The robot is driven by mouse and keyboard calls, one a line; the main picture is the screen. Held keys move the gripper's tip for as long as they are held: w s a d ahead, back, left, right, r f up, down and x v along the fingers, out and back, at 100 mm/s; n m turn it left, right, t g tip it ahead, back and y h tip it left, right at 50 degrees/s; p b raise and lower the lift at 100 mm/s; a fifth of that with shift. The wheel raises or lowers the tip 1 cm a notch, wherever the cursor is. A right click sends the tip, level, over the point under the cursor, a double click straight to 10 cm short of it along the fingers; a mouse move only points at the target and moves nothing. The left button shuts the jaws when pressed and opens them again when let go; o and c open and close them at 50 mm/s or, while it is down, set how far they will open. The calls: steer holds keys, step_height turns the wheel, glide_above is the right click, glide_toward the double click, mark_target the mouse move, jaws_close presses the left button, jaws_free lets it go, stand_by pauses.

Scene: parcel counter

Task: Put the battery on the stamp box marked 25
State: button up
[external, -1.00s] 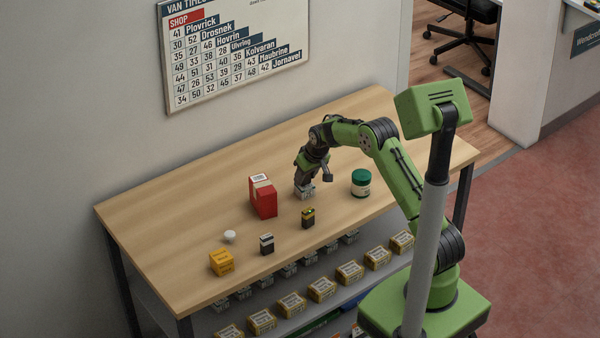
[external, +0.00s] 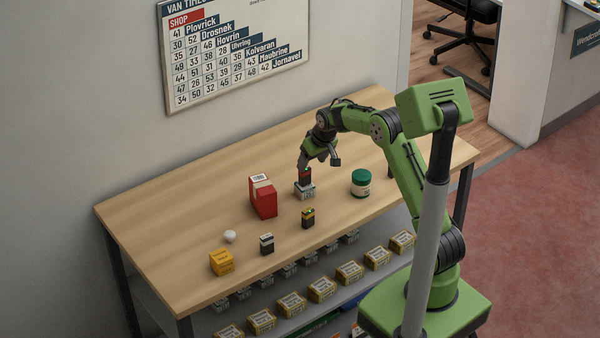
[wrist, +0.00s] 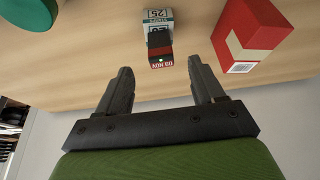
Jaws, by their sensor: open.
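The white stamp box (wrist: 160,14), with 25 on its label, stands on the table in the wrist view. It also shows in the external view (external: 305,194). A small black-and-red block (wrist: 160,45) rests upright on top of it, with white lettering on its red part. It looks like the battery, but I cannot be sure. It shows on the box in the external view too (external: 305,176). My gripper (wrist: 160,82) is open, its fingers apart and empty. In the external view my gripper (external: 304,164) is just above the block.
A red box (external: 263,197) stands left of the stamp box, and a green-lidded jar (external: 361,183) stands right. A black-and-yellow block (external: 308,218), a black-and-white block (external: 266,244), a white knob-like item (external: 230,236) and a yellow box (external: 221,263) are nearer the front.

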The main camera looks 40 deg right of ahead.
steer(key=s+a+r, duration=0.2)
steer(key=s+r, duration=1.5)
steer(key=s, duration=0.4)
steer(key=s+a+f+t, duration=0.1)
steer(key=s+f, duration=0.2)
steer(key=s, duration=1.4)
steer(key=shift+s, duration=0.35)
